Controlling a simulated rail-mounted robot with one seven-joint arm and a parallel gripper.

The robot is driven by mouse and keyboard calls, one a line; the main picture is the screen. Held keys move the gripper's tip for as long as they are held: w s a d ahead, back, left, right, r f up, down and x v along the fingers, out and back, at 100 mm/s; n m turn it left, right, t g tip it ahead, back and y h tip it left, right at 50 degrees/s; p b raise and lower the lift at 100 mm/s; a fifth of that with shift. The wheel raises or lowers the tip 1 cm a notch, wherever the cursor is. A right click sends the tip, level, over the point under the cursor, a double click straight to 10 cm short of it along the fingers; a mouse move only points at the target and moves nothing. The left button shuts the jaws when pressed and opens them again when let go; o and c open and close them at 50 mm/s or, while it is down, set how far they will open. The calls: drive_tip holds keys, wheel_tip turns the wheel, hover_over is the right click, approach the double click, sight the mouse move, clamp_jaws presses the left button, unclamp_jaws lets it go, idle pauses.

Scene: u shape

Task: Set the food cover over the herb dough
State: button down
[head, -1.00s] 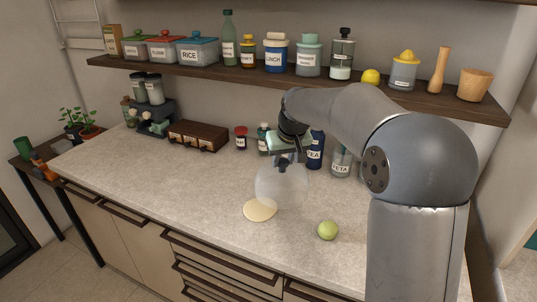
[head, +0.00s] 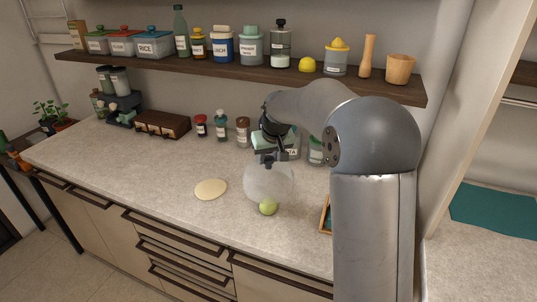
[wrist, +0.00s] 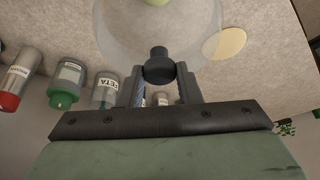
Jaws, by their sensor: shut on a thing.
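The food cover (head: 262,181) is a clear, pale dome with a dark knob (wrist: 158,66). My gripper (head: 270,158) is shut on that knob; the wrist view shows both fingers (wrist: 160,88) against it. The dome hangs rim down above the counter, right of the dough. The dough (head: 210,189) is a flat, pale yellow disc lying uncovered on the counter; no herbs can be made out. In the wrist view the dough (wrist: 231,42) shows at the dome's right edge.
A green round fruit (head: 268,208) lies at the dome's lower front edge. Jars and bottles (head: 221,127) stand along the wall, with a brown drawer box (head: 162,124). A wood-edged tray (head: 325,215) is partly hidden by my arm. The counter left of the dough is clear.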

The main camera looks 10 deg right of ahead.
sight(268, 172)
drive_tip(key=shift+f+b, duration=3.45)
drive_tip(key=shift+f, duration=1.8)
drive_tip(key=c, duration=1)
unclamp_jaws()
drive_tip(key=shift+o, duration=0.2)
drive_tip(key=shift+r+p, duration=2.45)
drive_tip(key=shift+r, duration=1.6)
